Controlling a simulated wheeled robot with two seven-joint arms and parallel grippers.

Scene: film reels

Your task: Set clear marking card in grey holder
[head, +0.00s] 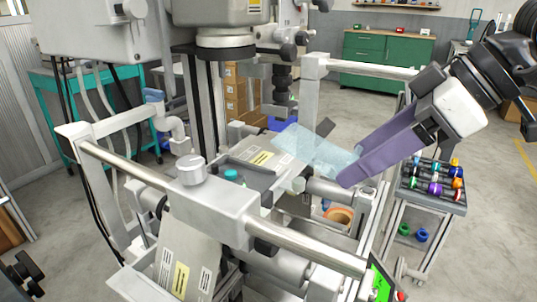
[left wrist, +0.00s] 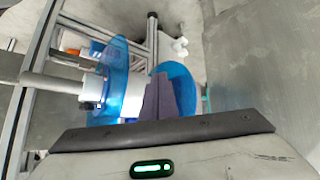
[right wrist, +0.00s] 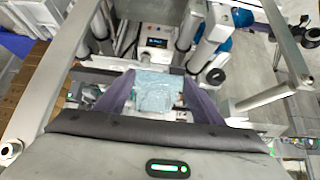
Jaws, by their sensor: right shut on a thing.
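The clear marking card (head: 308,150) is a pale blue see-through sheet. My right gripper (head: 347,177) is shut on it with its purple fingers, holding it tilted over the middle of the machine. In the right wrist view the card (right wrist: 157,92) lies between the two fingers (right wrist: 157,82).
Steel rails (head: 115,163) and a grey block with a round knob (head: 191,168) stand close around the card. A cart with coloured reels (head: 436,185) is at the right. Blue reels (left wrist: 118,75) and a pale shaft are close to my left gripper.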

